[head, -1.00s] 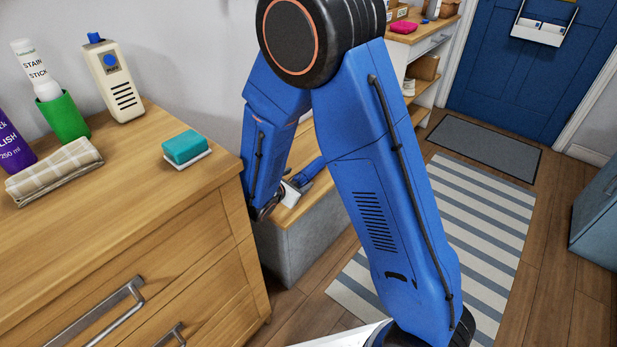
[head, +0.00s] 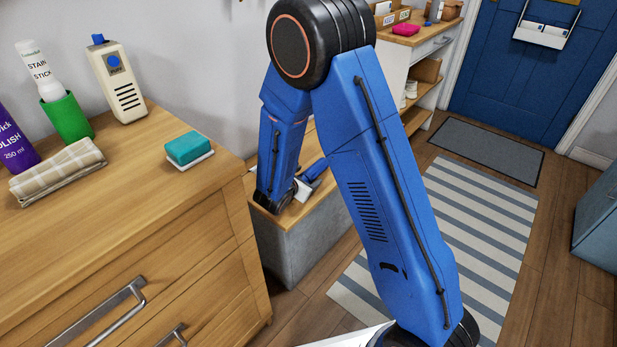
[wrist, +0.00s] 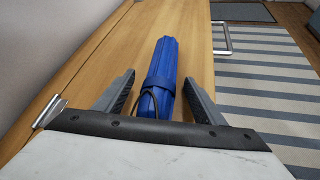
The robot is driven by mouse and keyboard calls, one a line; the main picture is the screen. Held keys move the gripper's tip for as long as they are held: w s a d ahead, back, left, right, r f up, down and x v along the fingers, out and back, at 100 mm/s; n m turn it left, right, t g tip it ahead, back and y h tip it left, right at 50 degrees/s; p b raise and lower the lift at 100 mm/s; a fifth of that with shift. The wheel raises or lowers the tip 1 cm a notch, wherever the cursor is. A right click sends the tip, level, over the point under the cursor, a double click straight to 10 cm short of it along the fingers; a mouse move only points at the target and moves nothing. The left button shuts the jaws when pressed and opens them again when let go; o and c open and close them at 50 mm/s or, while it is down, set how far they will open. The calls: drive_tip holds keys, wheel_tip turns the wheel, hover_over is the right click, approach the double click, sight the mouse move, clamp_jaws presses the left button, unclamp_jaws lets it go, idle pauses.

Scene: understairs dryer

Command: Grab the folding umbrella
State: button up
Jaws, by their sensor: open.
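The folding umbrella (wrist: 162,78) is blue with a strap around it and a dark cord loop at its near end. It lies lengthwise on a wooden bench top (wrist: 112,70) in the wrist view. My gripper (wrist: 160,92) is open, with one finger on each side of the umbrella's near part and a gap on both sides. In the head view the blue umbrella shows partly at the bench (head: 316,168), beside my wrist. My arm hides much of the bench there.
A wooden dresser (head: 215,215) with several items on top stands at the left. A wall runs along the bench's left side. Metal handles (wrist: 50,110) show at the bench. A striped rug (head: 470,230) lies on the floor at right, with free room around it.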

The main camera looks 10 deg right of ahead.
drive_tip(key=c, duration=1.4)
